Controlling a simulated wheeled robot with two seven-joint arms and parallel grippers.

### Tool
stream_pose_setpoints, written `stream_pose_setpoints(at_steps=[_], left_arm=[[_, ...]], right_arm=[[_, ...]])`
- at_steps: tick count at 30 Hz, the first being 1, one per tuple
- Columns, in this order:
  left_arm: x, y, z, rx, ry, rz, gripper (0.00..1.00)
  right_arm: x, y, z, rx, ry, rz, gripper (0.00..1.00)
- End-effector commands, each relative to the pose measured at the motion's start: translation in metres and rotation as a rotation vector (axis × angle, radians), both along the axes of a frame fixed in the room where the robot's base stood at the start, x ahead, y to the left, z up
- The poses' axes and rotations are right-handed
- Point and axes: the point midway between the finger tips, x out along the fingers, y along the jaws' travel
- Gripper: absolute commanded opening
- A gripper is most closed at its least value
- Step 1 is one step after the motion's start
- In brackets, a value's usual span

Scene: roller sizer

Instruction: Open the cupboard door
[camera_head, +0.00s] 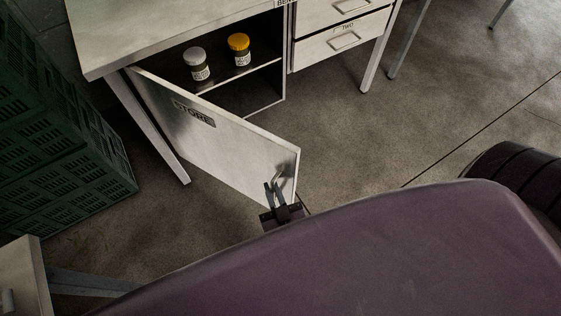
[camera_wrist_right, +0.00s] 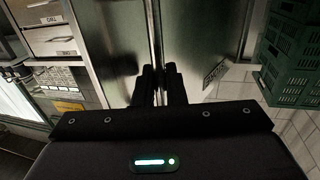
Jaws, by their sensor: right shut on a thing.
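The cupboard door (camera_head: 215,135), a pale panel labelled "STORE", stands swung well out from the cupboard (camera_head: 265,99) under the bench. Its hinge side is at the left and its free edge points toward me. My right gripper (camera_head: 276,192) is at the free edge of the door, shut on the upright door handle (camera_head: 280,176). In the right wrist view the fingers (camera_wrist_right: 159,85) close around the long handle (camera_wrist_right: 153,35) in front of the door (camera_wrist_right: 200,45). My left gripper is not in view.
A white-lidded jar (camera_head: 196,64) and a yellow-lidded jar (camera_head: 239,49) stand on the cupboard shelf. Drawers (camera_head: 343,40) are right of the opening. Green crates (camera_head: 60,150) are stacked at the left. Floor (camera_head: 370,135) right of the door is clear.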

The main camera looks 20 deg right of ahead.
Motion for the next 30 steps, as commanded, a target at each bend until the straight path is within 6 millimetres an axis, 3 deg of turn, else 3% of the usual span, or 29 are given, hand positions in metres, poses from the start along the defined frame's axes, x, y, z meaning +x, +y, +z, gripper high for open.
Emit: stream_pose_setpoints(at_steps=[12, 13, 14, 22, 26, 30], left_arm=[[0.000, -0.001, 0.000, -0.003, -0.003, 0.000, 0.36], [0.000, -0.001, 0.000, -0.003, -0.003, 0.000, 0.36], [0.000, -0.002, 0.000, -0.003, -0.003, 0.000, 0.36], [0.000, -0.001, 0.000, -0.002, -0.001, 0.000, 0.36], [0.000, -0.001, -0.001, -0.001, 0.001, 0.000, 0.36], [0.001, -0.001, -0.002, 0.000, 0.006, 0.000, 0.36]], right_arm=[[0.001, 0.005, 0.001, 0.005, -0.003, 0.008, 0.00], [0.001, 0.005, 0.001, 0.005, -0.003, 0.008, 0.12], [0.001, 0.005, 0.001, 0.005, -0.003, 0.008, 0.16], [0.000, 0.003, 0.000, 0.003, -0.001, 0.006, 0.16], [-0.011, 0.005, -0.001, 0.003, 0.001, 0.006, 0.16], [-0.035, 0.007, -0.001, 0.002, 0.003, 0.006, 0.16]])
